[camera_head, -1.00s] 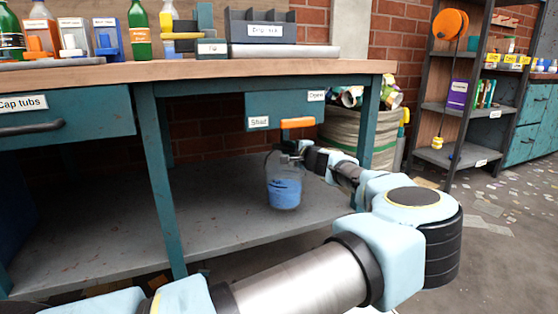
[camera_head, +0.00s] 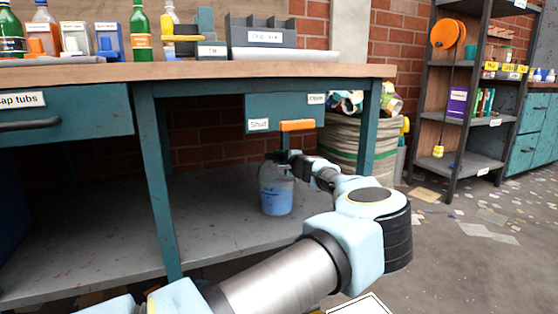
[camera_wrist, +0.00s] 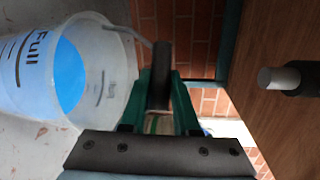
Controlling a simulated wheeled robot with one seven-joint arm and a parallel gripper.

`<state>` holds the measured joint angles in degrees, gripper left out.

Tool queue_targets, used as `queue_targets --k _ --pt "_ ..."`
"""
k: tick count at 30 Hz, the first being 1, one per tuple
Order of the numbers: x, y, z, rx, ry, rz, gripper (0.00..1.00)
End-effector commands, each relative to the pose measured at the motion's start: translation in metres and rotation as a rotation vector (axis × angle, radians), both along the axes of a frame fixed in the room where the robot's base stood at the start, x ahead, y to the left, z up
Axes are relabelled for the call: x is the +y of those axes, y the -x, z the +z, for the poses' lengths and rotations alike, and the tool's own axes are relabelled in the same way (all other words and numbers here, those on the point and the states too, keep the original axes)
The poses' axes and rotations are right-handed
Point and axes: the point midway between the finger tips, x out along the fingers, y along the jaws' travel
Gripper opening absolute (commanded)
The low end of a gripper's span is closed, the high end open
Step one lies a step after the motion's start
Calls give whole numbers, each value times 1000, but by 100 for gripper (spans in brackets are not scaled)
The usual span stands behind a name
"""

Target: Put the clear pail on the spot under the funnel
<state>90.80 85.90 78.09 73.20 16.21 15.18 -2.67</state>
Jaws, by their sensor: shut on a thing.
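The clear pail (camera_head: 277,192) holds something blue and is below the bench top, over or on the lower shelf. I cannot tell whether its base touches the shelf. My gripper (camera_head: 289,158) is shut on its handle above the rim. In the wrist view the green fingers (camera_wrist: 162,82) close around the dark handle grip (camera_wrist: 157,65). There the pail (camera_wrist: 113,68) is to their left, with a "Full" mark and the blue surface inside. No funnel is clearly visible, and I cannot make out the spot.
The teal box (camera_head: 262,112) under the bench top has "Shut" and "Open" labels and an orange lever (camera_head: 297,126) close above my gripper. The lower shelf (camera_head: 215,215) is bare left of the pail.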

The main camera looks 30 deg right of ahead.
Motion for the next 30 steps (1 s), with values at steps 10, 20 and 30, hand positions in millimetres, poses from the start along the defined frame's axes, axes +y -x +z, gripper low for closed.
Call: queue_targets --k 10,20,30 --pt "0 0 -3 0 -1 0 55" --pt "0 0 0 0 0 0 59" --pt "2 55 11 0 -3 -3 59"
